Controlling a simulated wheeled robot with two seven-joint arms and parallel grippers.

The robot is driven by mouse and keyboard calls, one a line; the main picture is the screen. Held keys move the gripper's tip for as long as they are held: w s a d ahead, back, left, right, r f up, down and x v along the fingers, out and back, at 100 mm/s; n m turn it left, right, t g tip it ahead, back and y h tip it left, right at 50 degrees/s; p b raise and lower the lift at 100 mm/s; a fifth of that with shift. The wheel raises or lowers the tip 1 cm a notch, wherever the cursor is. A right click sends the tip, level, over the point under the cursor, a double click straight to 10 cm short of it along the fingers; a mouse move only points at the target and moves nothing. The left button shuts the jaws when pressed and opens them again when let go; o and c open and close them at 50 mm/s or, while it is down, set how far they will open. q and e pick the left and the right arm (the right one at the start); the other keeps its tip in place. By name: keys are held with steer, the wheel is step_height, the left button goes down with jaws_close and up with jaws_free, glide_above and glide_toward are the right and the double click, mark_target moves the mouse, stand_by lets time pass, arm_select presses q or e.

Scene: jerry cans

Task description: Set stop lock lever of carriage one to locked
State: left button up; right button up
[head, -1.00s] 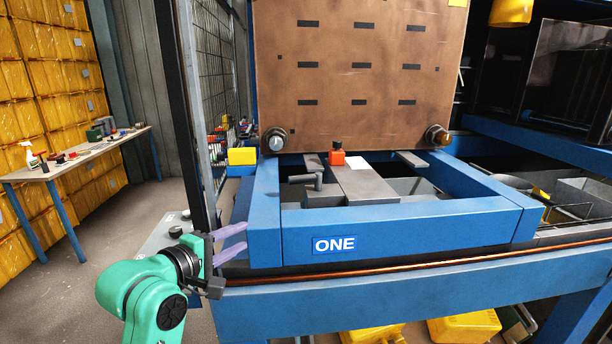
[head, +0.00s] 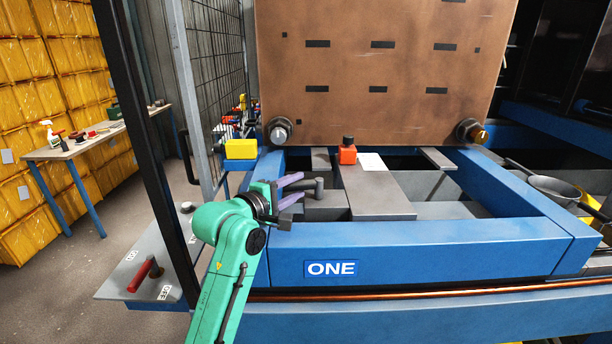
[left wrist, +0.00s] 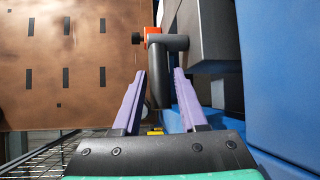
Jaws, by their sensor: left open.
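Carriage one is a blue frame (head: 420,248) with a "ONE" plate (head: 331,268) on its front beam. A grey bent lever (head: 318,187) stands inside the frame at its left, by a grey block. I cannot read whether it is locked. My left gripper (head: 297,189) reaches over the frame's left front corner with its purple fingers open, close to this lever. In the left wrist view the grey lever (left wrist: 155,90) shows between the open fingers, and I cannot tell whether they touch it. My right gripper is not in view.
An orange block with a black knob (head: 347,155) sits behind the lever, near a brown perforated plate (head: 380,70). A grey panel with a red handle (head: 146,272) and small labels is at lower left. A black post (head: 150,150) and mesh fence stand left of the carriage.

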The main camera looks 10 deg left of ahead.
mark_target(305, 183)
arm_select(q)
steer(key=x, duration=0.4)
steer(key=shift+w+p, duration=0.15)
steer(key=shift+p, duration=0.2)
steer(key=shift+f, duration=0.1)
jaws_close()
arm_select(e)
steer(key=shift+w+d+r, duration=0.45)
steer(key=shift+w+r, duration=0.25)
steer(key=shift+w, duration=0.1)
arm_select(q)
steer(key=shift+d, duration=0.1)
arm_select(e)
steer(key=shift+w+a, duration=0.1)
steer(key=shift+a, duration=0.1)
